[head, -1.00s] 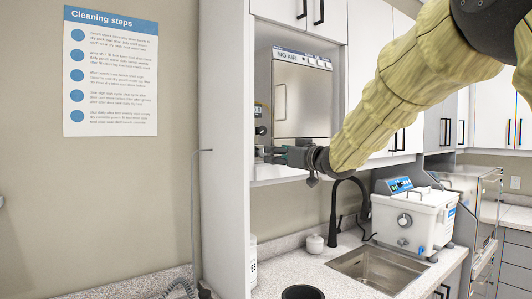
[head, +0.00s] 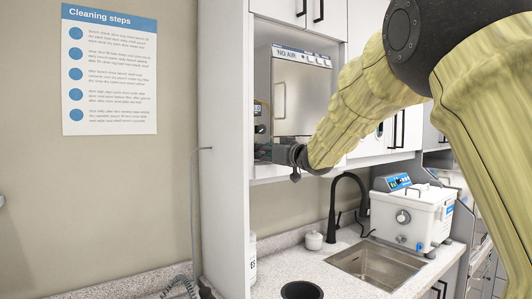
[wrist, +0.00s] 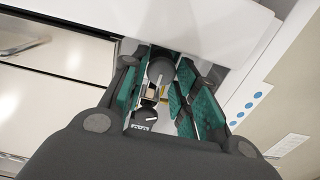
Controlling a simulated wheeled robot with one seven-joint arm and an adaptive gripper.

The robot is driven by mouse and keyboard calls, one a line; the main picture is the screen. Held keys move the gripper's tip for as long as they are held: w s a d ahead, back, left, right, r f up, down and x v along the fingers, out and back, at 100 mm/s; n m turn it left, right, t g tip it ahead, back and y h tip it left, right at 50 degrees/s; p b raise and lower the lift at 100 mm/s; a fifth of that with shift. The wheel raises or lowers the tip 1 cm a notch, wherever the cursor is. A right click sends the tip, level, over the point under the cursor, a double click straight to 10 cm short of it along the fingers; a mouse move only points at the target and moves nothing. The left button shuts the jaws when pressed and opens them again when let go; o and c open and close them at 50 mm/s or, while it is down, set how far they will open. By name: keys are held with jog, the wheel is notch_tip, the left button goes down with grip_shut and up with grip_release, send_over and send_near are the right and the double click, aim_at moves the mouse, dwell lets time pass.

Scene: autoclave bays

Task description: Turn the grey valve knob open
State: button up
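My gripper (wrist: 160,88) reaches into the wall cabinet bay beside the steel-fronted "NO AIR" unit (head: 298,98). Its teal-padded fingers are apart in the wrist view, with a gap between them. A round grey knob (wrist: 160,69) shows in that gap, toward the far end of the fingers. I cannot tell whether either pad touches it. In the head view my gripper (head: 264,153) is small and partly in the bay's shadow, and the knob cannot be made out there.
The bay's white side panel (head: 225,150) stands close left of my gripper. Below are a counter with a sink (head: 376,265), a black faucet (head: 334,210) and a white bath unit (head: 411,217). A "Cleaning steps" poster (head: 110,70) hangs on the left wall.

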jog(key=c, duration=0.3)
jog(key=shift+c, duration=0.3)
jog(key=n+b, duration=0.1)
jog(key=n, duration=0.3)
jog(key=shift+n, duration=0.3)
jog(key=o, duration=1)
jog(key=shift+s, duration=0.1)
